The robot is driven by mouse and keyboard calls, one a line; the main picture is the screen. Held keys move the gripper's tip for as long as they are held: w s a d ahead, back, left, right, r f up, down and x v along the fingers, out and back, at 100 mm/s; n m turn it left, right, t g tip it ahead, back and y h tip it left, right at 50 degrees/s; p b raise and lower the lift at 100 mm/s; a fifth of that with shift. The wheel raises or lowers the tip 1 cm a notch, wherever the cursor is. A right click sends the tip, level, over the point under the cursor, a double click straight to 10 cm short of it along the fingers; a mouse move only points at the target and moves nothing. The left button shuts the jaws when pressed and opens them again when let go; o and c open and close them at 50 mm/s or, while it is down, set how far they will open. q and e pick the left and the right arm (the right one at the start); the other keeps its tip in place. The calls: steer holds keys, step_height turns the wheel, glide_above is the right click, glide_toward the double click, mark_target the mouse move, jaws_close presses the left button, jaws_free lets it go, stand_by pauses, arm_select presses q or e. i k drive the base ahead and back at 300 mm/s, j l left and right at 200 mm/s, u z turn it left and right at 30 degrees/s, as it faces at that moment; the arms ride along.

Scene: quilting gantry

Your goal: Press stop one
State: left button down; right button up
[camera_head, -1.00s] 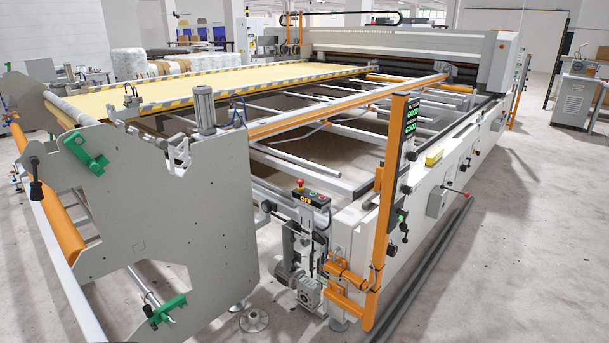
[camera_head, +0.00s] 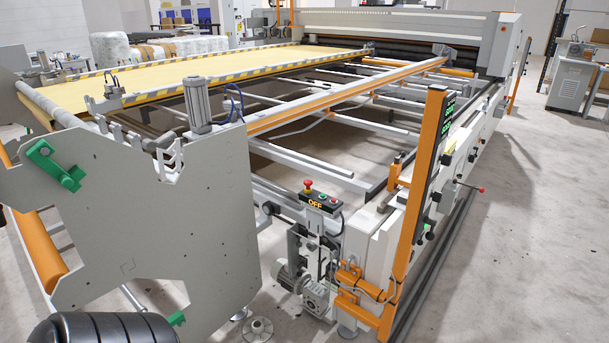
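A red mushroom-shaped stop button (camera_head: 308,186) stands on a small dark control box (camera_head: 322,203) near the front of the machine, in the middle of the head view. Nothing covers the red button. Whether it is pressed in cannot be told. Neither of my grippers is in view.
A large grey side plate (camera_head: 170,230) with a green handle (camera_head: 55,165) stands left of the box. An orange post (camera_head: 420,190) with a display rises to the right. A motor (camera_head: 305,287) sits below. Grey floor (camera_head: 520,270) is open at the right.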

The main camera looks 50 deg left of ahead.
mark_target(307, 183)
steer(key=i+j, duration=0.1)
steer(key=j, duration=0.55)
steer(key=i+j, duration=0.1)
steer(key=j, duration=0.6)
steer(key=i+j, duration=0.1)
steer(key=j, duration=0.55)
steer(key=i+j, duration=0.1)
steer(key=j, duration=0.6)
steer(key=z, duration=0.05)
